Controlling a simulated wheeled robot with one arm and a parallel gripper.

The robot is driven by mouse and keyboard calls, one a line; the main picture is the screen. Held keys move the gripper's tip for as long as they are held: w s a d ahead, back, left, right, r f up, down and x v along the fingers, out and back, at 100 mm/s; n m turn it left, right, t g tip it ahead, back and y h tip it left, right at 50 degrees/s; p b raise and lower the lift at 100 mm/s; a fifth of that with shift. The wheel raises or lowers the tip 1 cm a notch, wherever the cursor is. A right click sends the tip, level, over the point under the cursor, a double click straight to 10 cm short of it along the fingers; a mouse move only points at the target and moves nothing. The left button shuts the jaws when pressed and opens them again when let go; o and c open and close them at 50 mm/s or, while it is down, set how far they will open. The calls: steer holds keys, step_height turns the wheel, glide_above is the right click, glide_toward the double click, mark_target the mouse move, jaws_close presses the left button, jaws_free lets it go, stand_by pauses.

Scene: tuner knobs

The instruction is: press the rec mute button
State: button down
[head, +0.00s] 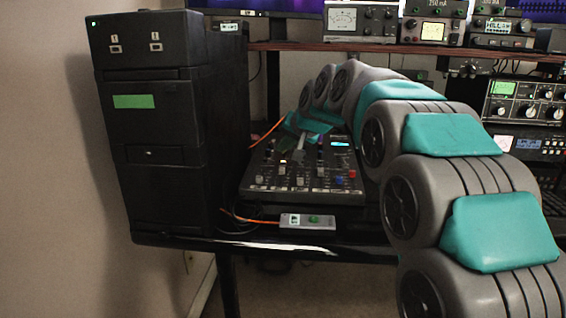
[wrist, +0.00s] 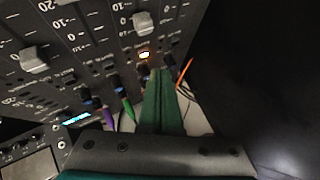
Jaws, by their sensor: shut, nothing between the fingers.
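The black mixing console (head: 265,184) sits on the desk, with rows of knobs and sliders and a small blue display. In the wrist view its panel (wrist: 85,55) fills the upper left. No rec mute label is readable. A small button lit orange-white (wrist: 144,55) shows just beyond my fingertips; I cannot tell whether it is the rec mute button. My gripper (wrist: 157,74) is shut and empty, its green fingers pointing at the panel just below that button. I cannot tell whether the tips touch the panel. In the head view the fingertips are hard to make out.
A tall black cabinet (head: 165,130) stands close left of the console. A small grey box with a green button (head: 307,221) lies in front. Purple and green plugs (wrist: 127,106) and an orange cable (wrist: 184,72) are near my fingers. Radio gear (head: 525,103) stands right.

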steer(key=r, duration=0.1)
steer(key=r+p, duration=0.1)
steer(key=r, duration=0.1)
steer(key=r+p, duration=0.1)
steer(key=r, duration=0.1)
steer(key=shift+s+r, duration=0.15)
steer(key=shift+s, duration=0.1)
